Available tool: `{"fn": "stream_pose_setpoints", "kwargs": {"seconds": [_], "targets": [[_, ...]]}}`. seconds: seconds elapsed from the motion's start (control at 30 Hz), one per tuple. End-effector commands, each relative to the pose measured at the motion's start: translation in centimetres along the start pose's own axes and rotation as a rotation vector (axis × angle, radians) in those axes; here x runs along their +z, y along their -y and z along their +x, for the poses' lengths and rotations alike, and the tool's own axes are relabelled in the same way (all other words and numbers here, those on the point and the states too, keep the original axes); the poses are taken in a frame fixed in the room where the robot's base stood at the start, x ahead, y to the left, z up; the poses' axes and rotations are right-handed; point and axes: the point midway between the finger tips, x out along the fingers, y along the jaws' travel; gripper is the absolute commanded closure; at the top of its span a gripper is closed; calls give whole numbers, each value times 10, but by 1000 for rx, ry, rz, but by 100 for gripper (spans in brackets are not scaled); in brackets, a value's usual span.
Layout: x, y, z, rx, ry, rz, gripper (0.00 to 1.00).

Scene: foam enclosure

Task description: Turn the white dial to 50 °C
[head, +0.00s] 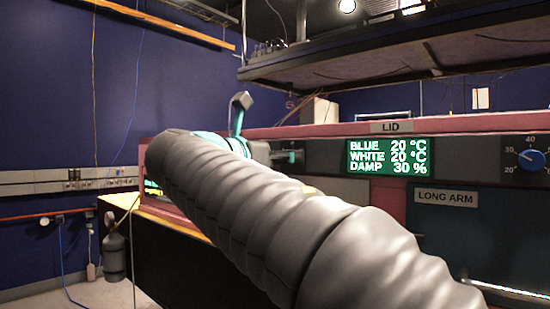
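The white dial is not in view. A green display (388,158) on the front panel reads BLUE 20 °C, WHITE 20 °C and DAMP 30 %. A blue dial (531,158) with marks from 20 to 40 visible sits at the right edge. My gripper (241,115) is mostly hidden behind my grey-sleeved arm.
A pink-red enclosure edge with a LID label (391,127) runs above the panel. A LONG ARM label (446,197) is below the display. A dark shelf (400,55) hangs overhead. A grey cylinder (114,256) stands at the left wall, with open floor near it.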

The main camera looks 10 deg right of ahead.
Motion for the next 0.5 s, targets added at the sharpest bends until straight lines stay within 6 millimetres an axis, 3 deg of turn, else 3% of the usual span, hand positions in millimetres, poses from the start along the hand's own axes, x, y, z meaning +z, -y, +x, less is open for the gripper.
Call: {"fn": "stream_pose_setpoints", "kwargs": {"seconds": [0.03, 0.13, 0.5], "targets": [[0, 0, 0, 0, 0, 0, 74], [0, 0, 0, 0, 0, 0, 99], [0, 0, 0, -1, 0, 35, 100]]}}
